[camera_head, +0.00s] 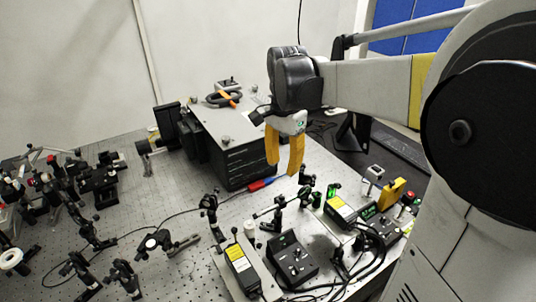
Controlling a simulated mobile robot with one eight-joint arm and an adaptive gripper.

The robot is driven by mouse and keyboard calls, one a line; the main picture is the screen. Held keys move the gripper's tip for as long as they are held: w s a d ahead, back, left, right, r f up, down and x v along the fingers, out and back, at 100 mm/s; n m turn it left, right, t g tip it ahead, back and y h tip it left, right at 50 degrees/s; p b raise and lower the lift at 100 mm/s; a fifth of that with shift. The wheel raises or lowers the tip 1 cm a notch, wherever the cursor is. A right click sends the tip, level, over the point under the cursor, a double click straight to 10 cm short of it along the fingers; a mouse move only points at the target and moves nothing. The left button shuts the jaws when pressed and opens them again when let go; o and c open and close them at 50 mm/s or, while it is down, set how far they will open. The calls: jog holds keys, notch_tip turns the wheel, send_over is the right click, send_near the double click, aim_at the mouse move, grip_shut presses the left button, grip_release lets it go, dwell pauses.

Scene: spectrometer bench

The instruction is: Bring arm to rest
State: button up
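My gripper (283,160) hangs above the optical bench, with two yellow fingers pointing down and a visible gap between them. Nothing shows between the fingers. In the picture it lies in front of the right side of a black box with a grey lid (215,130). My arm reaches in from the right edge, with its large dark joint filling the right side of the view. The fingertips appear above the bench top, but their exact height cannot be told.
The perforated optical bench (150,205) holds several black optic mounts (100,180) at left. Small control boxes (290,258) and cables crowd the front right. An orange-handled tool (228,98) lies on the black box's lid. A keyboard (400,155) and blue panel (405,25) are at right.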

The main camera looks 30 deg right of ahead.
dwell(0.3)
jog(key=s+a+f+n+t+b, duration=0.2)
jog(key=s+a+f+n, duration=0.1)
jog(key=a+n, duration=0.1)
jog(key=s+a+f+n+t+b, duration=0.2)
jog(key=s+a+f+n, duration=0.1)
jog(key=s+a+n, duration=0.1)
jog(key=s+a+f+n+t+b, duration=0.3)
jog(key=s+a+n, duration=0.1)
jog(key=a+n, duration=0.1)
jog(key=shift+a+f+n, duration=0.15)
jog(key=shift+n, duration=0.65)
jog(key=shift+w, duration=0.1)
